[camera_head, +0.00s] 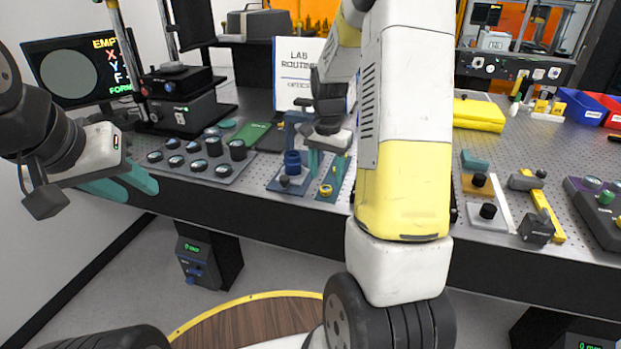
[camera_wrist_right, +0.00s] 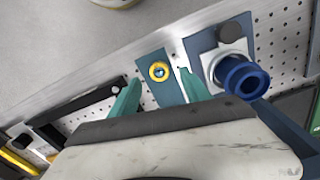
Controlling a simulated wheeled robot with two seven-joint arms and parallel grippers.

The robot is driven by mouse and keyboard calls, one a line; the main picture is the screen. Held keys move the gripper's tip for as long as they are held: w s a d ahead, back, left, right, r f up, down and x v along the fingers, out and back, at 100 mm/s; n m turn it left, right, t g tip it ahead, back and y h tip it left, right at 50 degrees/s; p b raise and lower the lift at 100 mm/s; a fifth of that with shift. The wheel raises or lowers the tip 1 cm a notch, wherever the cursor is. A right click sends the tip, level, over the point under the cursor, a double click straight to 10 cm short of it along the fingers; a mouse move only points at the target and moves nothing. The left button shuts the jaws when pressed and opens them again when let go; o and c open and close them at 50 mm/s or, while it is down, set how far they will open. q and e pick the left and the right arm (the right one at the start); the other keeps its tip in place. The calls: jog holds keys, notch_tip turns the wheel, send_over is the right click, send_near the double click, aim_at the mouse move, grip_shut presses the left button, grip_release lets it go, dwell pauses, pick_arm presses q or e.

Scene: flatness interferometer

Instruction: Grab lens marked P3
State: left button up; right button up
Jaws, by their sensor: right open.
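A grey tray (camera_head: 232,181) at the left of the optical table holds several dark round lens mounts (camera_head: 214,146). I cannot read a P3 mark on any of them. My right gripper (camera_head: 326,172) is open and empty, pointing down above the table's front edge. In the right wrist view a yellow ring piece (camera_wrist_right: 159,71) on a teal plate lies between and beyond its fingers (camera_wrist_right: 158,97). A blue cylindrical mount (camera_wrist_right: 245,80) stands beside it, right of the fingers. My left gripper (camera_head: 140,194) looks open and empty, in front of the table and left of the tray.
A sign (camera_head: 293,66) stands behind the right gripper. A monitor (camera_head: 80,69) stands at the far left. My right arm hides the table's middle.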

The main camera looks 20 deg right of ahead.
aim_at(326, 188)
notch_tip(326, 188, down, 4)
jog(key=shift+r, duration=0.1)
grip_shut()
jog(key=shift+r, duration=0.15)
dwell(0.3)
